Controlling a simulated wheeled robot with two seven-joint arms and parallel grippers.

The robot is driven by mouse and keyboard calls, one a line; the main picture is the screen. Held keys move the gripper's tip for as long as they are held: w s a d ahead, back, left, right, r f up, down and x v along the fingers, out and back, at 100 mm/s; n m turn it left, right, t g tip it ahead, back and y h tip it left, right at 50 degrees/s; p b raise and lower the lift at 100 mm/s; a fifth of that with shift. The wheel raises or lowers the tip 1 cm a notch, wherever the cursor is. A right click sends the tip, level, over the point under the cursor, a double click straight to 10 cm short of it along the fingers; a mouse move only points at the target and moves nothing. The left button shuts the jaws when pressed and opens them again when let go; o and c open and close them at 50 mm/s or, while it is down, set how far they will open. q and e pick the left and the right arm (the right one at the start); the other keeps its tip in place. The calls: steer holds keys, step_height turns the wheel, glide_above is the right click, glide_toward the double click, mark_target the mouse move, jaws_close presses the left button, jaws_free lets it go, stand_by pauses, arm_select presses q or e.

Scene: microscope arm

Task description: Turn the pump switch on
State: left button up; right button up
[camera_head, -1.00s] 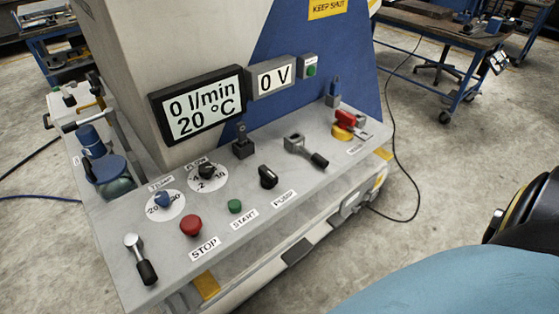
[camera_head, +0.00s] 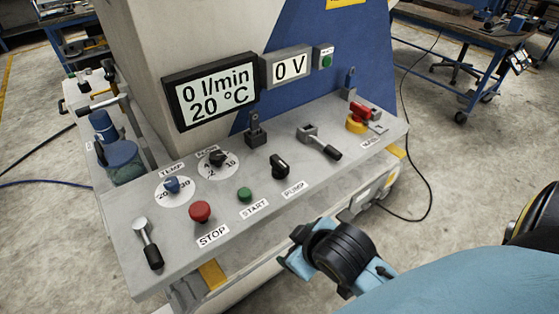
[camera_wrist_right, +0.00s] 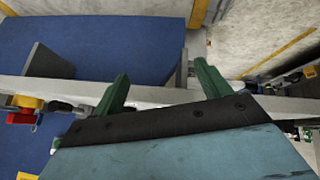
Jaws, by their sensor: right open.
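The pump switch (camera_head: 279,166) is a black rotary knob on the sloping grey panel, just above the label PUMP (camera_head: 294,189). My right arm comes in from the lower right in the head view, its black wrist below the panel's front edge. The wrist and light blue hand are below and to the right of the pump switch, apart from it. In the right wrist view my right gripper (camera_wrist_right: 160,86) has two green fingers spread wide with nothing between them. The pump switch cannot be made out there. My left gripper is not in view.
Near the switch are a green START button (camera_head: 244,194), a red STOP button (camera_head: 200,211), the flow dial (camera_head: 218,164), a black-handled lever (camera_head: 320,143) and a red and yellow switch (camera_head: 359,117). The display (camera_head: 211,91) reads 0 l/min and 20 °C; another (camera_head: 290,67) reads 0 V.

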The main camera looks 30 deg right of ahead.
steer(key=w+a+r+n+t+y, duration=0.1)
steer(key=w+a+r+n+t, duration=0.1)
steer(key=w+r+n+t, duration=0.45)
steer(key=w+a+r+n+t+y, duration=0.1)
steer(key=w+a+r+n+t, duration=0.2)
steer(key=w+r, duration=0.75)
steer(key=s+a+r+n+g+y, duration=0.1)
steer(key=a+r+n+g+y, duration=0.35)
steer(key=n, duration=0.45)
steer(key=s+a+r+n+g+y, duration=0.1)
steer(key=a+r+n+y, duration=0.3)
steer(key=n+y, duration=0.45)
steer(key=s+a+r+n+g+y, duration=0.1)
steer(key=a+r+n+g+y, duration=0.2)
steer(key=a+n+y, duration=0.5)
steer(key=n+g+h, duration=0.8)
steer(key=n+h, duration=0.8)
steer(key=h, duration=0.6)
glide_toward(279, 161)
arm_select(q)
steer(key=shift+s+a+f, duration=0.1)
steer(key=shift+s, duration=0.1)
arm_select(e)
step_height(279, 161, down, 10)
steer(key=shift+w+a+r, duration=0.1)
steer(key=shift+r, duration=0.1)
